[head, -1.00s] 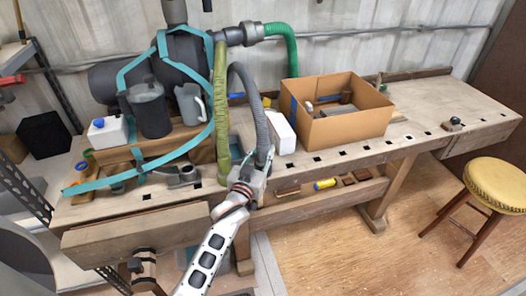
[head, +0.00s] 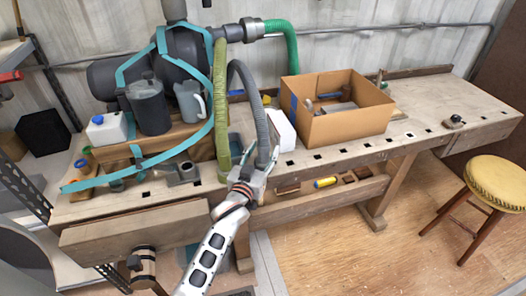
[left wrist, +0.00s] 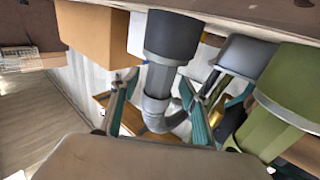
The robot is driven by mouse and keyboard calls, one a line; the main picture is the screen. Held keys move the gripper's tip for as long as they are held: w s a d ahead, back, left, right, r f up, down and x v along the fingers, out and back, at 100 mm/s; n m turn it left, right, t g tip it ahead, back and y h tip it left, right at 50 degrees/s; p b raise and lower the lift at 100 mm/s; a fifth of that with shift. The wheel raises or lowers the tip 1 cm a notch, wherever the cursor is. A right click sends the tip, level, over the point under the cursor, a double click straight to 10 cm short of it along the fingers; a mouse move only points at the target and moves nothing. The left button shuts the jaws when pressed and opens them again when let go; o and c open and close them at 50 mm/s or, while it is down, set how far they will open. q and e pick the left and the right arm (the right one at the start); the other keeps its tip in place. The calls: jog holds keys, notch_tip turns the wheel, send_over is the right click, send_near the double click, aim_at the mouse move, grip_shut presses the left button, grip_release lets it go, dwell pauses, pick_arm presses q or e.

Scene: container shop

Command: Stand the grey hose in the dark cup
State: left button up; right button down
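The grey hose (head: 246,92) arches down at the back of the bench, and its lower end hangs at my left gripper (head: 262,176). In the left wrist view the hose (left wrist: 161,80) with its dark end cuff (left wrist: 172,36) is between the two teal fingers of my left gripper (left wrist: 158,82). The fingers are apart, and gaps show beside the hose. A tall dark cup (head: 150,110) stands upright on the wooden block at the left, away from the gripper. My right gripper is not in view.
A green hose (head: 222,110) hangs just left of the grey one. A grey jug (head: 190,103) stands beside the dark cup. A white box (head: 281,131) and an open cardboard box (head: 348,127) are at the right. A teal strap (head: 150,172) crosses the bench's left part.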

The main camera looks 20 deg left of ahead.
pick_arm(q)
jog(key=shift+s+f, duration=0.1)
jog(key=shift+s, duration=0.2)
jog(key=s, duration=1.1)
jog(key=shift+s+a, duration=0.2)
jog(key=shift+s, duration=0.05)
